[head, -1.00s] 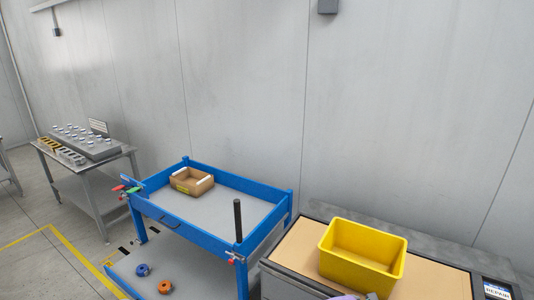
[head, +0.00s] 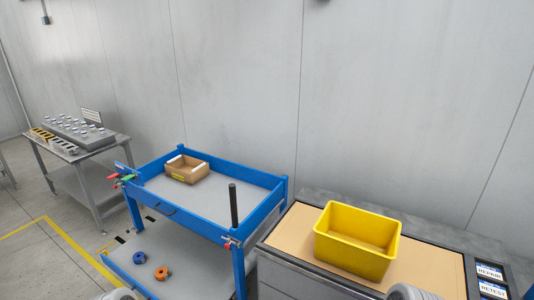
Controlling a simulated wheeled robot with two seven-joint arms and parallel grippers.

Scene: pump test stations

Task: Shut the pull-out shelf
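The blue workbench (head: 187,222) has a raised rim around its grey top. Below it, a grey lower shelf (head: 190,272), which seems to be the pull-out shelf, sticks out past the front legs toward the lower left. A blue round part (head: 138,257) and an orange round part (head: 161,273) lie on it. The shelf's near edge is partly cut off by the frame bottom. Neither gripper is in view; only pale rounded pieces, apparently of my arms, show at the bottom edge.
A cardboard box (head: 186,170) and a dark upright post (head: 233,206) are on the blue bench. A yellow bin (head: 357,241) stands on the counter (head: 290,235) at right. A grey table (head: 85,158) stands at left, with open floor (head: 50,255) before it.

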